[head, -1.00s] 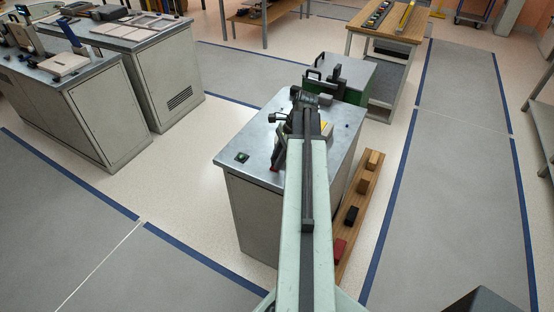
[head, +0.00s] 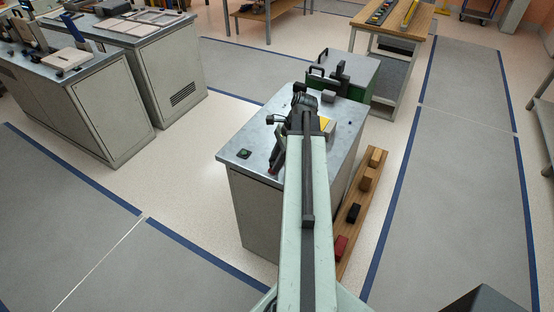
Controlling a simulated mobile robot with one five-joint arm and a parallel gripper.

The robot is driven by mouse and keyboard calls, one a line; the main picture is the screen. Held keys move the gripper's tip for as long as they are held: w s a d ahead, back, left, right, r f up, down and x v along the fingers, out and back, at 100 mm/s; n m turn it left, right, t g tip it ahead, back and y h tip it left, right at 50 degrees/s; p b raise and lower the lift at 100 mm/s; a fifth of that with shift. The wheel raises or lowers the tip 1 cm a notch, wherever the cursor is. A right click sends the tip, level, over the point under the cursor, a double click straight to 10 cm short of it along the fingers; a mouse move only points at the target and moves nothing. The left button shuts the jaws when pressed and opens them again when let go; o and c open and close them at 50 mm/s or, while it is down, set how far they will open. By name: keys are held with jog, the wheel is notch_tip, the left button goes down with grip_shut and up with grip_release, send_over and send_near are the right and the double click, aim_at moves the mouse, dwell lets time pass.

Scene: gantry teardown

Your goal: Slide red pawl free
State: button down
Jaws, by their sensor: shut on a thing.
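My gripper (head: 304,100) is at the far end of my pale green arm, over the metal-topped bench (head: 240,143). My own arm hides most of its jaws. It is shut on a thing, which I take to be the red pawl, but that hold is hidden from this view. A dark slanted part with a small red tip (head: 272,170) shows just left of my arm near the bench's front edge. I cannot tell whether that red tip is part of the pawl. A dark fitting (head: 274,119) sticks out left of my gripper.
A grey block (head: 328,96) and a yellow patch (head: 325,123) lie right of my gripper. A green-sided case (head: 352,72) stands behind the bench. A wooden board (head: 350,240) with several blocks lies along its right side. The floor left of the bench is clear.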

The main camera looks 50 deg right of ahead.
jog(key=c, duration=1.1)
grip_release()
jog(key=shift+s+a, duration=0.1)
jog(key=shift+a, duration=0.15)
jog(key=p+v, duration=0.7)
jog(key=v, duration=0.1)
jog(key=shift+f, duration=0.1)
